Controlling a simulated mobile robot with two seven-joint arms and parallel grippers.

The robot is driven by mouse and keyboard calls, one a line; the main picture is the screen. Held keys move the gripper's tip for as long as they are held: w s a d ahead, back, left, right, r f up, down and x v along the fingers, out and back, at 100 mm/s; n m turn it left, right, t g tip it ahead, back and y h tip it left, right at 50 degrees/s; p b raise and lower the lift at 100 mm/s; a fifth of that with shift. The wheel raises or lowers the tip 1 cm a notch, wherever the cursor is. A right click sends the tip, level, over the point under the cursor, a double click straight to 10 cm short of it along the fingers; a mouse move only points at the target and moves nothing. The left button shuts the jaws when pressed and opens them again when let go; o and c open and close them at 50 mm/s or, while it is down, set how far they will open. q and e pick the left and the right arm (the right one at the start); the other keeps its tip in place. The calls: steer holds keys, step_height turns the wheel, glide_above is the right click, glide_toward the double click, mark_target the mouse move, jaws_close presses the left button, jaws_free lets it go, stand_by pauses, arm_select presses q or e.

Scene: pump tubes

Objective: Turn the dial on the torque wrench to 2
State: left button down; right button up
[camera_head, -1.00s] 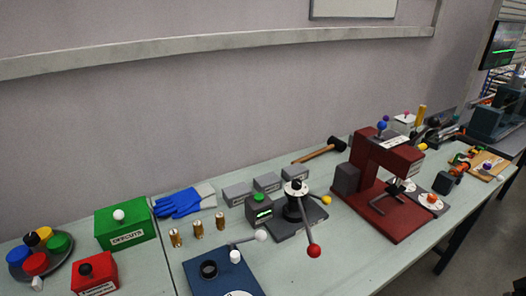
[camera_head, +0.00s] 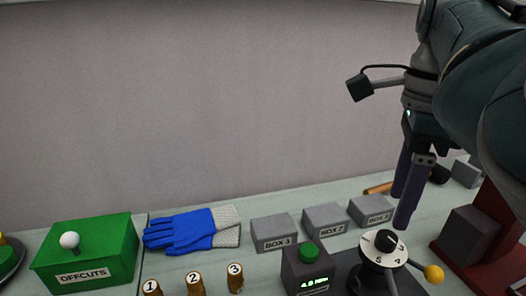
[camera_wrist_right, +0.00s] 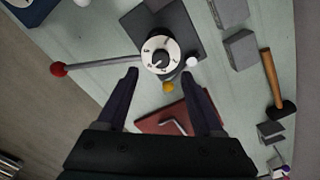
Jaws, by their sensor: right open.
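The torque wrench's white dial (camera_head: 383,244), with numbers around its rim and a black knob in its middle, sits on a dark post at the lower right of the head view. It also shows at the top centre of the right wrist view (camera_wrist_right: 160,54). My right gripper (camera_head: 404,205) points down from the upper right, its purple fingers just behind and above the dial. In the wrist view its fingers (camera_wrist_right: 160,100) are spread apart and empty, with the dial ahead of the gap between them. My left gripper is not in view.
A lever with a red ball (camera_wrist_right: 59,69) sticks out beside the dial, and a yellow ball (camera_head: 434,274) is at its right. Grey boxes (camera_head: 327,222), blue gloves (camera_head: 185,231), a green offcuts box (camera_head: 85,254) and a green-buttoned box (camera_head: 308,265) stand nearby. A hammer (camera_wrist_right: 272,82) lies behind.

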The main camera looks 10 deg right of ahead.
mark_target(388, 236)
step_height(388, 236, down, 7)
steer(key=shift+r, duration=0.15)
steer(key=shift+c, duration=0.2)
jaws_close()
stand_by(0.4)
